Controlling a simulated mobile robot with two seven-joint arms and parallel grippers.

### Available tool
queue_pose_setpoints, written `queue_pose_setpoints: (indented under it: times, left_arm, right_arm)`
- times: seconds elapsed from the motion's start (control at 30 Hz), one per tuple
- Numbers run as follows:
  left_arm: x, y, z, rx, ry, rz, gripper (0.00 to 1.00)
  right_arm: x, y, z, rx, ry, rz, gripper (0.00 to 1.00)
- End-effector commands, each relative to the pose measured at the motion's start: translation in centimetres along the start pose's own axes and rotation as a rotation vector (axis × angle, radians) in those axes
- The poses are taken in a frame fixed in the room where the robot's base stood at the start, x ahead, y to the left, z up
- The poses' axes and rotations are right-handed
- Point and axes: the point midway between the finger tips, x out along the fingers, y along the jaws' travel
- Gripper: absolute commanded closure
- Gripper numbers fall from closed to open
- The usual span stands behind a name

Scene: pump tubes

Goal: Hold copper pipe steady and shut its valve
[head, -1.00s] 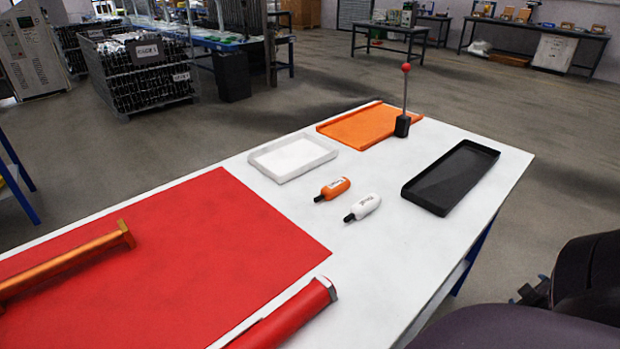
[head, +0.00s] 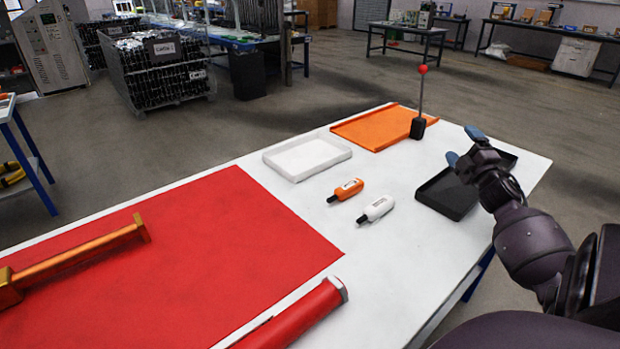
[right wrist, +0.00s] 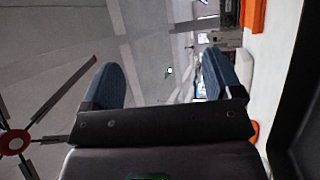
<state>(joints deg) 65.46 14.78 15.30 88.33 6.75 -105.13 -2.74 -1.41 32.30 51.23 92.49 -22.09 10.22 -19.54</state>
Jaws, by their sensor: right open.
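The copper pipe (head: 85,255) lies on the red mat (head: 215,235) at the left of the table in the head view. It has a square flange at its far end and a thicker block at its near end, cut off by the picture edge. I cannot make out a valve on it. My right gripper (head: 463,146) is open and empty above the black tray, well to the right of the pipe. Its blue fingertips stand apart in the right wrist view too (right wrist: 162,80). My left gripper is not in view.
A black tray (head: 437,207), white tray (head: 345,155), orange tray (head: 345,130) and red-knobbed lever (head: 420,105) stand on the white table. An orange bottle (head: 348,189) and a white bottle (head: 378,208) lie between. A red bar (head: 300,313) lies at the front.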

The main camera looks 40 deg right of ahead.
Motion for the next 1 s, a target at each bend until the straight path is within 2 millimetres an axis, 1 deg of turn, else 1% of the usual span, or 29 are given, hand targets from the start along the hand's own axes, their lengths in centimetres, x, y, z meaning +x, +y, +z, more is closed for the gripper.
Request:
queue_pose_setpoints:
  times: [0.03, 0.2, 0.3, 0.37, 0.43, 0.47, 0.5, 0.57, 0.6, 0.63, 0.73, 0.77, 0.8, 0.87, 0.9, 0.97, 1.0]
  left_arm:
    - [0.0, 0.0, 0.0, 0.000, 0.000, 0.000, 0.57]
    - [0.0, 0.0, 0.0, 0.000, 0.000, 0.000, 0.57]
    - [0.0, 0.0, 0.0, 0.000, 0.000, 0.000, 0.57]
    - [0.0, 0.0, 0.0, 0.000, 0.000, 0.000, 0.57]
    - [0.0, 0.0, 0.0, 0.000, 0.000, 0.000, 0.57]
    - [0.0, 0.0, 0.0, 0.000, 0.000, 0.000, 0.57]
    - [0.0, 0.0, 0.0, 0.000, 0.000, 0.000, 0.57]
    - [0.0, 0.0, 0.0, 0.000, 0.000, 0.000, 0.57]
    - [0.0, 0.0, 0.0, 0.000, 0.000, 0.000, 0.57]
    - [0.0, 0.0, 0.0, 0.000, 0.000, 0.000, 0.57]
    - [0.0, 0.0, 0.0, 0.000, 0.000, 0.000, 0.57]
    - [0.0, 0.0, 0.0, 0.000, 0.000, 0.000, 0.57]
    - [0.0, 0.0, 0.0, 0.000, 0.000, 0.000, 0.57]
    - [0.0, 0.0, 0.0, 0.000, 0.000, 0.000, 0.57]
    - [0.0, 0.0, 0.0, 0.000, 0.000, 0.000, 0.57]
    - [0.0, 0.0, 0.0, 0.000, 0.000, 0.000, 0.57]
    - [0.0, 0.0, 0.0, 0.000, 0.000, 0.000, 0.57]
  right_arm:
    - [1.8, 0.6, -1.8, -0.009, 0.048, 0.037, 0.15]
    - [6.5, 3.2, -7.5, -0.065, 0.200, 0.164, 0.15]
    - [8.9, 5.3, -10.7, -0.102, 0.282, 0.248, 0.15]
    - [10.2, 6.5, -12.6, -0.125, 0.327, 0.300, 0.15]
    - [11.5, 8.0, -14.9, -0.154, 0.380, 0.361, 0.15]
    - [12.1, 8.5, -15.9, -0.168, 0.401, 0.385, 0.15]
    - [12.8, 8.9, -17.3, -0.186, 0.431, 0.414, 0.15]
    - [13.7, 9.1, -19.7, -0.215, 0.480, 0.451, 0.15]
    - [14.3, 8.8, -21.6, -0.235, 0.515, 0.468, 0.15]
    - [14.7, 8.3, -23.0, -0.250, 0.542, 0.475, 0.15]
    - [15.4, 6.2, -27.2, -0.297, 0.621, 0.485, 0.15]
    - [15.6, 5.5, -28.5, -0.311, 0.646, 0.486, 0.15]
    - [15.7, 4.6, -30.2, -0.328, 0.677, 0.488, 0.15]
    - [15.8, 3.2, -32.8, -0.355, 0.728, 0.492, 0.15]
    - [15.9, 2.3, -34.5, -0.374, 0.762, 0.496, 0.15]
    - [15.8, 1.1, -37.0, -0.404, 0.813, 0.504, 0.15]
    - [15.7, 0.3, -38.8, -0.422, 0.850, 0.512, 0.15]
